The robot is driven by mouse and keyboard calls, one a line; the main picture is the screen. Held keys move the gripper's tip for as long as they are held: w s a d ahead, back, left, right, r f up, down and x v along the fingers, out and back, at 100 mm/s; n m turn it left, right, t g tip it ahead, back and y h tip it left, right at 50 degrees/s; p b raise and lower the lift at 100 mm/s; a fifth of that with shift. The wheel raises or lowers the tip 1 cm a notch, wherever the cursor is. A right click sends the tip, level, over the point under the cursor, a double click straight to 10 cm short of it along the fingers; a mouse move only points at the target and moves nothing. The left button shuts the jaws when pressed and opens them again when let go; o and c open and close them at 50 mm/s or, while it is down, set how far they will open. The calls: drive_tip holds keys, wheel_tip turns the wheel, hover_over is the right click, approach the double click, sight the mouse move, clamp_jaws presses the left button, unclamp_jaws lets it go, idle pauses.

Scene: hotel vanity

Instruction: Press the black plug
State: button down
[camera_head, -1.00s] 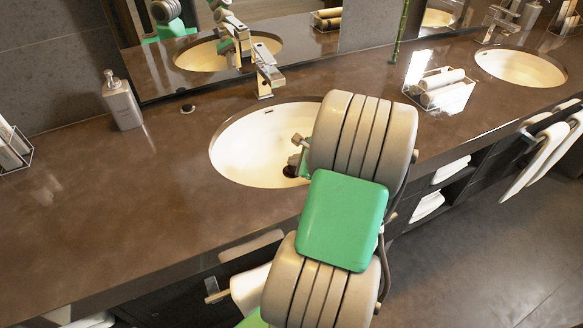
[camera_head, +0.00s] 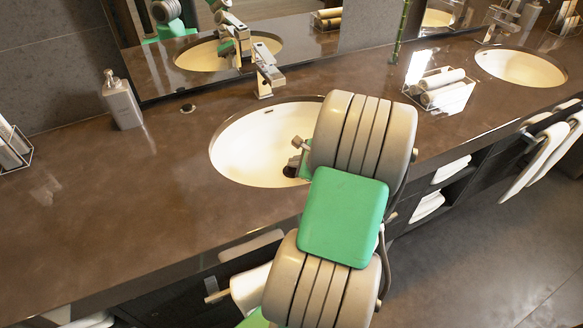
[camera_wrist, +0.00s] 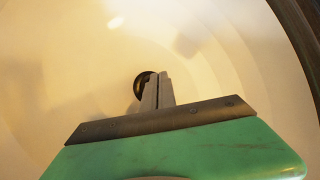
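The black plug (camera_wrist: 139,85) is a dark round piece at the bottom of the near white basin (camera_head: 245,145). In the wrist view it shows just past and left of my fingertips, which hide its right part. My gripper (camera_wrist: 158,77) points down into the basin with its two fingers together and nothing visible between them. I cannot tell whether the fingertips touch the plug. In the head view my arm covers the basin's right side, and only a dark bit of the plug (camera_head: 289,171) shows beside the gripper.
A faucet (camera_head: 266,75) stands behind the basin. A small dark round piece (camera_head: 188,108) and a grey soap bottle (camera_head: 122,100) are on the brown counter (camera_head: 90,225) to the left. A rack of rolled towels (camera_head: 440,90) stands right, before a second basin (camera_head: 520,68).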

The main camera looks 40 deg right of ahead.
sight(293, 171)
drive_tip(key=shift+s+a+f, duration=0.2)
drive_tip(key=shift+f, duration=0.45)
drive_tip(key=shift+a+f+b, duration=0.1)
drive_tip(key=shift+f+b, duration=0.2)
drive_tip(key=shift+s+f+b, duration=0.1)
drive_tip(key=shift+f+b, duration=0.2)
drive_tip(key=shift+f, duration=0.2)
idle(0.3)
drive_tip(key=shift+s+r+p, duration=0.1)
drive_tip(key=shift+r+p, duration=0.2)
drive_tip(key=shift+p, duration=0.3)
drive_tip(key=shift+a+f, duration=0.1)
drive_tip(key=r+p, duration=0.6)
drive_tip(key=r, duration=0.1)
drive_tip(key=shift+s+r+p, duration=0.1)
drive_tip(key=shift+s+p, duration=0.1)
drive_tip(key=shift+p, duration=0.15)
drive_tip(key=shift+w, duration=0.15)
